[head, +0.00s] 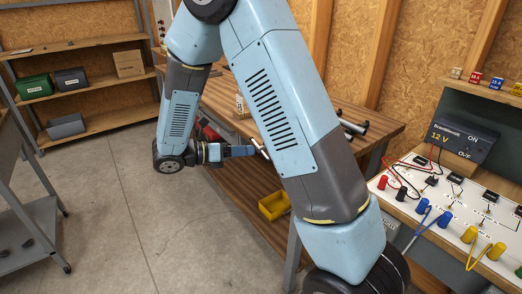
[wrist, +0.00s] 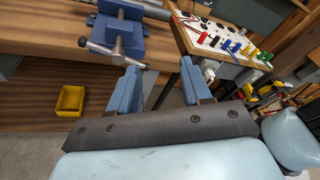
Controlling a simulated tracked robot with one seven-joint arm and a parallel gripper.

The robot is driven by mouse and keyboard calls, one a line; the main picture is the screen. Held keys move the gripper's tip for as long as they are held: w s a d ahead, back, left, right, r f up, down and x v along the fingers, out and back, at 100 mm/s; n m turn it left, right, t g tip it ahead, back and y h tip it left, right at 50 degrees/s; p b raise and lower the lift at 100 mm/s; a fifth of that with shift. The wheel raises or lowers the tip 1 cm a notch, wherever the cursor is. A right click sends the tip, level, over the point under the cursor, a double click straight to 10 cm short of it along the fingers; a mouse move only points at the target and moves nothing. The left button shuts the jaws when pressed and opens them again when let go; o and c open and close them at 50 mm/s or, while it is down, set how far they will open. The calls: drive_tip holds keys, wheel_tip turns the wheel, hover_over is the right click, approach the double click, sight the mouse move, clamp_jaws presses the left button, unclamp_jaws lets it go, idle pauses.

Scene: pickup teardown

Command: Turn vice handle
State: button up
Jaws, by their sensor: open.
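In the wrist view, the blue bench vice (wrist: 120,32) stands on the wooden workbench, at the upper left. Its silver handle bar (wrist: 100,47) runs slanted across a screw end at the front of the vice. My gripper (wrist: 160,68) is open, with its two blue fingers apart and nothing between them. The handle lies to the left of the fingers and appears beyond them; its lower right end is close to the left fingertip. Whether they touch cannot be told. In the head view my gripper (head: 246,151) is at the bench's front, and my arm hides most of the vice.
A yellow bin (head: 274,205) sits on the bench's lower shelf. An electrical panel (head: 448,205) with coloured knobs and leads, and a 12 V power supply (head: 461,140), stand at the right. A shelf with boxes (head: 128,63) is at the back left. The concrete floor is open.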

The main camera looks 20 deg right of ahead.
sight(259, 148)
drive_tip(key=w+a+f+n+t+h, duration=0.1)
drive_tip(key=w+a+f+n+t, duration=0.25)
drive_tip(key=a+f+n, duration=0.2)
drive_tip(key=x, duration=1.3)
drive_tip(key=shift+s+d+r, duration=0.15)
drive_tip(key=shift+d+r, duration=0.2)
clamp_jaws()
